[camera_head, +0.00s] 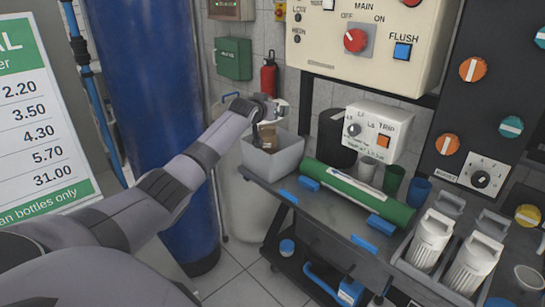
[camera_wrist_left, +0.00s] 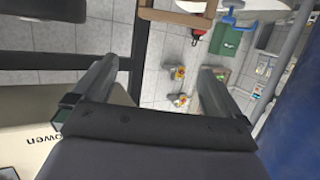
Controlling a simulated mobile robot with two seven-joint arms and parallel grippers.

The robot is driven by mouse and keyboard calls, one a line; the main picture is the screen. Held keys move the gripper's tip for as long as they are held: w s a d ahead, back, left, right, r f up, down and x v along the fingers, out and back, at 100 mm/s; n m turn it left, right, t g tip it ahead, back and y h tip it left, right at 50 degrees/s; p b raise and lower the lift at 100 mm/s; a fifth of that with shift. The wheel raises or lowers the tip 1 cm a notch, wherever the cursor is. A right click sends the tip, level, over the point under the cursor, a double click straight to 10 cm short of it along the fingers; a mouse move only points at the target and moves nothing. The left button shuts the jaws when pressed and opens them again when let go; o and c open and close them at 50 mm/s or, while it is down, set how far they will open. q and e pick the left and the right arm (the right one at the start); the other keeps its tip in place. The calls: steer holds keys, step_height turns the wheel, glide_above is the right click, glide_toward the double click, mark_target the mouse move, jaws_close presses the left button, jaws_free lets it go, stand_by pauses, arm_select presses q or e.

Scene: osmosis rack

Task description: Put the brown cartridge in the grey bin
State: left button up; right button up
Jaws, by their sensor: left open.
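The grey bin (camera_head: 275,163) stands at the far left end of the dark bench in the head view. A brown piece, which looks like the brown cartridge (camera_head: 268,136), shows at the bin's mouth, below my left gripper. It is small here, and I cannot tell how it rests inside. My left gripper (camera_head: 264,110) is above the bin. In the left wrist view the fingers of the left gripper (camera_wrist_left: 157,80) are spread, with nothing visible between them. My right gripper is in neither view.
A green cylinder (camera_head: 358,193) lies on the bench right of the bin, near blue blocks. White canisters (camera_head: 430,240) stand in a tray at the front right. A green cup (camera_head: 394,179) and a blue cup (camera_head: 419,191) stand behind the cylinder. A tall blue tank (camera_head: 150,100) stands at left.

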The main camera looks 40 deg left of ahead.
arm_select(q)
steer(key=v, duration=0.7)
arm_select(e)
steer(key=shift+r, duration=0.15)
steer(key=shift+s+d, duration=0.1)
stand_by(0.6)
